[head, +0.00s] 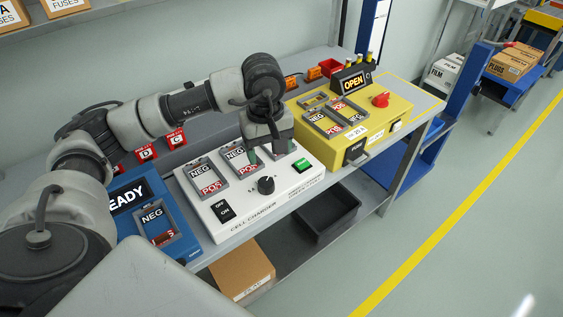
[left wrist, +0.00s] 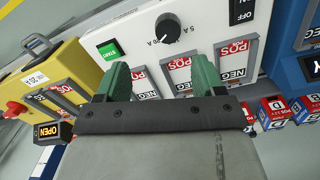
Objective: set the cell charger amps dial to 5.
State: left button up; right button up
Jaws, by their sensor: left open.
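The white cell charger (head: 222,215) stands on the bench with a black amps dial (head: 266,185) on its front panel. The dial also shows in the left wrist view (left wrist: 168,27), where its white pointer line is visible. Small marks surround the knob; I cannot read which value the pointer meets. My left gripper (head: 270,153) hangs over the charger, behind the dial. Its green fingers (left wrist: 161,76) are apart and empty, and they do not touch the dial. My right gripper is not in view.
The charger has slots marked NEG and POS, a green START button (head: 302,165) and an ON/OFF switch (head: 223,210). A yellow machine (head: 318,148) with an OPEN display stands to the right. A blue READY unit (head: 183,243) stands to the left. A dark bin (head: 328,222) sits below.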

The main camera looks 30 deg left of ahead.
pick_arm(q)
send_over(266, 182)
notch_tip(266, 182, down, 5)
jog(key=shift+s+a+p, duration=0.1)
jog(key=shift+s+p, duration=0.05)
jog(key=shift+p, duration=0.2)
jog(key=f, duration=0.3)
jog(key=shift+w, duration=0.2)
jog(key=shift+f, duration=1.05)
jog(key=shift+c, duration=1)
jog(key=c, duration=0.7)
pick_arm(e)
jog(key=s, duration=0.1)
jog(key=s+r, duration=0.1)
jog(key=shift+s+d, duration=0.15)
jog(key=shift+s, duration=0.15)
